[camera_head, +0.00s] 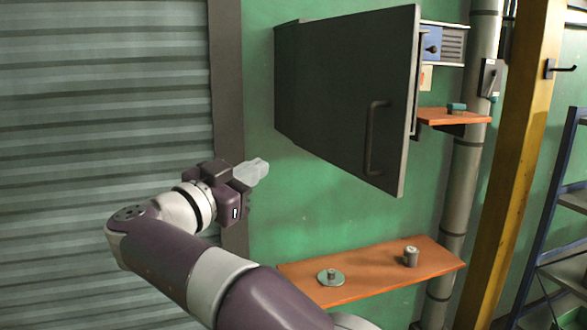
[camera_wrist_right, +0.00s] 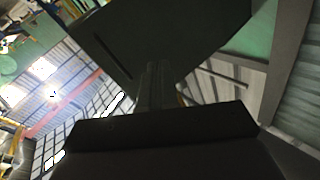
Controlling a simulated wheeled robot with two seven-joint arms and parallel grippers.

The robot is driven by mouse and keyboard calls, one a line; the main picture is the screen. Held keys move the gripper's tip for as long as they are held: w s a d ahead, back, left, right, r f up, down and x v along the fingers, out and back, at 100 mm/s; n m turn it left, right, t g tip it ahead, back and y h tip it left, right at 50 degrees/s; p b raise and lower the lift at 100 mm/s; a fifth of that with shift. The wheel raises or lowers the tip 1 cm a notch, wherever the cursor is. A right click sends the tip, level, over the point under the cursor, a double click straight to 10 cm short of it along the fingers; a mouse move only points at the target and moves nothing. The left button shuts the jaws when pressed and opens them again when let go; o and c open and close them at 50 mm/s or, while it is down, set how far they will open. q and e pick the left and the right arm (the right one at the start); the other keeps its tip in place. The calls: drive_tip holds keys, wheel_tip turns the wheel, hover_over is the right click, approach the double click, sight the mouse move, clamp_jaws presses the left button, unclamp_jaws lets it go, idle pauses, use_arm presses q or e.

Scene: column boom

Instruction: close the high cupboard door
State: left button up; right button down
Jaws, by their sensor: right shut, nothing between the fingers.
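The high cupboard (camera_head: 287,90) is a dark grey box on the green wall. Its door (camera_head: 345,85) stands open, swung out toward me, with the free edge at the right and a dark bar handle (camera_head: 372,140) near that edge. The door hides the cupboard's inside. My right gripper (camera_head: 256,171) is shut and empty, below and left of the door, apart from it in the picture. In the right wrist view, the shut fingers (camera_wrist_right: 156,85) point toward a large dark panel (camera_wrist_right: 165,35), which looks like the cupboard or its door. My left gripper is not in view.
An orange shelf (camera_head: 375,278) below carries a round disc (camera_head: 330,277) and a small cylinder (camera_head: 411,256). A smaller orange shelf (camera_head: 455,118), a grey pipe (camera_head: 468,170) and a yellow post (camera_head: 520,160) stand right of the door. A ribbed shutter (camera_head: 100,100) fills the left.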

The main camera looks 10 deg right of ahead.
drive_tip(key=s+d+m+g+h, duration=0.1)
drive_tip(key=s+d+g, duration=0.1)
drive_tip(key=s+g, duration=0.15)
drive_tip(key=g+p, duration=0.2)
drive_tip(key=p, duration=0.2)
approach(365, 169)
drive_tip(key=shift+n+h, duration=0.3)
drive_tip(key=shift+h, duration=0.1)
drive_tip(key=x, duration=0.5)
drive_tip(key=shift+w+d+f, duration=0.2)
drive_tip(key=shift+d, duration=0.15)
drive_tip(key=shift+w+d, duration=0.2)
drive_tip(key=shift+d, duration=0.15)
drive_tip(key=shift+w+f, duration=0.1)
drive_tip(key=shift+w, duration=0.05)
drive_tip(key=shift+d, duration=0.15)
